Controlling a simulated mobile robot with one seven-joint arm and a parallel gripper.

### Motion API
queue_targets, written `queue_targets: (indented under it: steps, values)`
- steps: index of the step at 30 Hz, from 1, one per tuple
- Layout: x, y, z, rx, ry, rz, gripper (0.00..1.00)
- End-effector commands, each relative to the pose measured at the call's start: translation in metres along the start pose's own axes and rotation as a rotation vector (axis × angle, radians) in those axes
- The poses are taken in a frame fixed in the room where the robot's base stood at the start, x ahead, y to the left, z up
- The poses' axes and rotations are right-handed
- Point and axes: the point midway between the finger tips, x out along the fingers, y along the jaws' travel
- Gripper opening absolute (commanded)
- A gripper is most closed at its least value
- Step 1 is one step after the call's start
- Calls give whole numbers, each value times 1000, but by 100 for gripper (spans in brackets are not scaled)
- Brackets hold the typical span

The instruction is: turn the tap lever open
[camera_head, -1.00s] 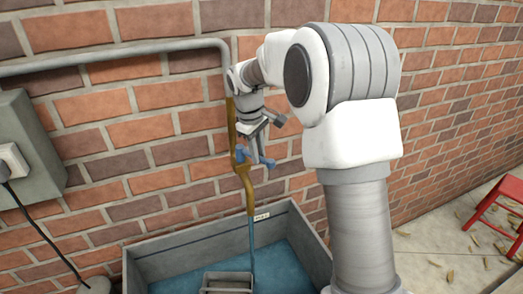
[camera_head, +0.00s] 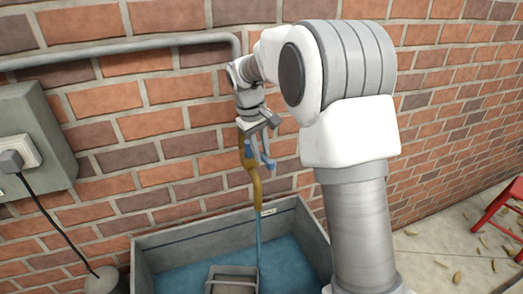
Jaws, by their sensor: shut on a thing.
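A brass-coloured tap (camera_head: 257,190) hangs on the brick wall below a grey pipe, its spout pointing down. Its blue lever (camera_head: 268,163) shows beside the tap body, partly hidden by my gripper. My gripper (camera_head: 259,150) reaches the tap from above and is shut on the lever. The fingertips are small and partly covered, so the exact contact is hard to see. A thin blue strand that looks like water (camera_head: 258,238) runs from the spout down into the trough.
A grey trough (camera_head: 180,236) with blue water stands under the tap, with a small grey container (camera_head: 232,272) inside. A grey wall box (camera_head: 30,140) with a plug and black cable is at left. A red stool (camera_head: 503,207) stands at right on the littered floor.

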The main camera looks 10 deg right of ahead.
Motion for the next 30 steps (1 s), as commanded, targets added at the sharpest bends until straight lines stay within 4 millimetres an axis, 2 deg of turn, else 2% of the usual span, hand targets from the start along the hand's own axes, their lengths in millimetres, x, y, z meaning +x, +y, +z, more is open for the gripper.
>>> queue_targets:
  steps: [1,2,6,7,15,19,23,30]
  values:
    - [-1,0,-1,0,3,0,0]
    - [-1,0,-1,-1,3,0,24]
    - [-1,0,0,-1,2,0,49]
    - [-1,0,0,-1,2,0,52]
    - [-1,0,0,-2,1,0,52]
    - [-9,0,-1,-1,3,1,52]
    - [-30,0,-1,-1,6,1,52]
    - [-90,0,-1,-2,7,2,52]
